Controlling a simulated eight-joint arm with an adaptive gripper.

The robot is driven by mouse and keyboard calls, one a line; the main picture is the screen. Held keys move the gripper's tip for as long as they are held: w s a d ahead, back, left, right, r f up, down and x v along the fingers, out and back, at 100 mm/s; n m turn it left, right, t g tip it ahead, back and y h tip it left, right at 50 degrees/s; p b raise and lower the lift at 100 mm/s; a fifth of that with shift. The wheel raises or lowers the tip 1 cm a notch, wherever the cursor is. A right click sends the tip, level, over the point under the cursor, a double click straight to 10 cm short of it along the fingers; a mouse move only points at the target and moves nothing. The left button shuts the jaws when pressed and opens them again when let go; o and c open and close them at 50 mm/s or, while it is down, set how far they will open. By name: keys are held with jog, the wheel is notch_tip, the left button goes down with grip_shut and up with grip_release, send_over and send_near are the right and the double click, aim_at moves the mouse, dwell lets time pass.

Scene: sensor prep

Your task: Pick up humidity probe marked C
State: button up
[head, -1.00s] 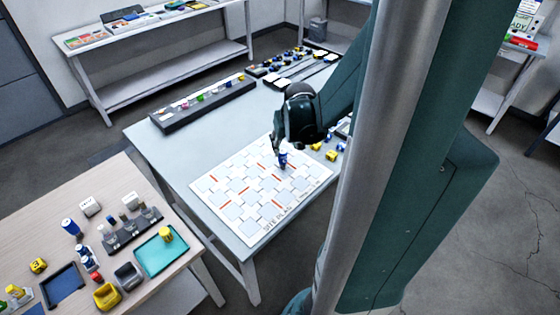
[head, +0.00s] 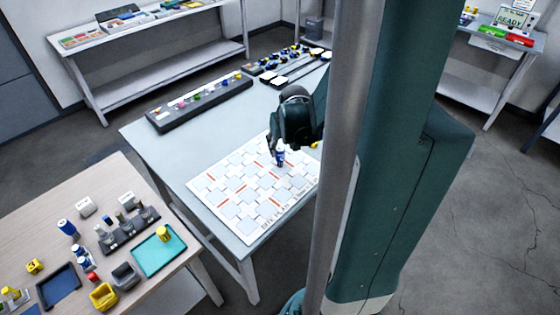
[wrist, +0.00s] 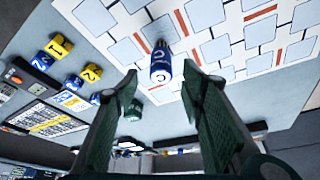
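A blue cylindrical probe (wrist: 161,62) with a white end stands on the white grid board, ahead of my fingertips in the wrist view. A dark C-like mark shows on its white end. In the head view the probe (head: 280,158) is directly below my gripper (head: 278,146). My gripper (wrist: 161,74) is open in the wrist view, with one finger to each side of the probe's line and a gap to both. I see no contact between the fingers and the probe. The grid board (head: 243,228) has pale blue squares and red bars.
Yellow and blue blocks (wrist: 60,46) and dark labelled devices (wrist: 50,122) lie left of the board in the wrist view. A dark rack (head: 200,102) stands at the table's back. A wooden side table (head: 120,190) holds cylinders and a teal tray (head: 150,262).

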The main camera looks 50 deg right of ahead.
aim_at(280, 150)
jog(key=shift+b+x, duration=0.8)
jog(key=shift+x, duration=1.75)
jog(key=shift+w+a, duration=0.1)
jog(key=shift+c, duration=0.4)
jog(key=c, duration=1.1)
jog(key=shift+c, duration=0.2)
jog(key=shift+r+p, duration=1.3)
jog(key=shift+r, duration=3.75)
